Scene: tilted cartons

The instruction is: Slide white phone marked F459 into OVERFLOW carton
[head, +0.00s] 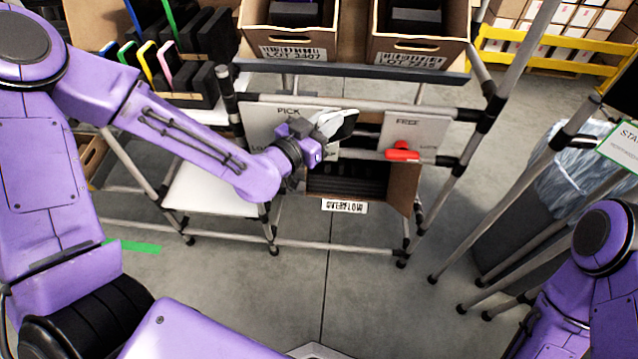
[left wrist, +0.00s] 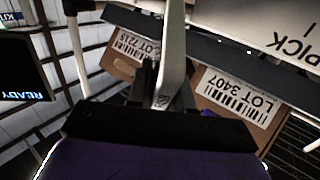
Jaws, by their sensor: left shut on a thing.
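My left gripper (head: 322,138) is shut on the white phone (head: 341,124), in front of the PICK board. In the left wrist view the phone (left wrist: 173,50) stands edge-on between the dark fingers (left wrist: 164,88). Below and right of the gripper is an open brown carton (head: 403,188) on the lower shelf, with dark upright slots inside. Its front label appears upside down and is hard to read, perhaps OVERFLOW. The phone is above the carton, outside it. My right gripper is out of view.
Two cartons marked LOT 3407 (head: 290,48) and LOT 7215 (head: 412,54) tilt on the upper shelf. A FREE board (head: 408,128) with a red handle (head: 402,153) is right of the gripper. Rack tubes (head: 350,106) frame the opening. A bin (head: 530,185) stands right.

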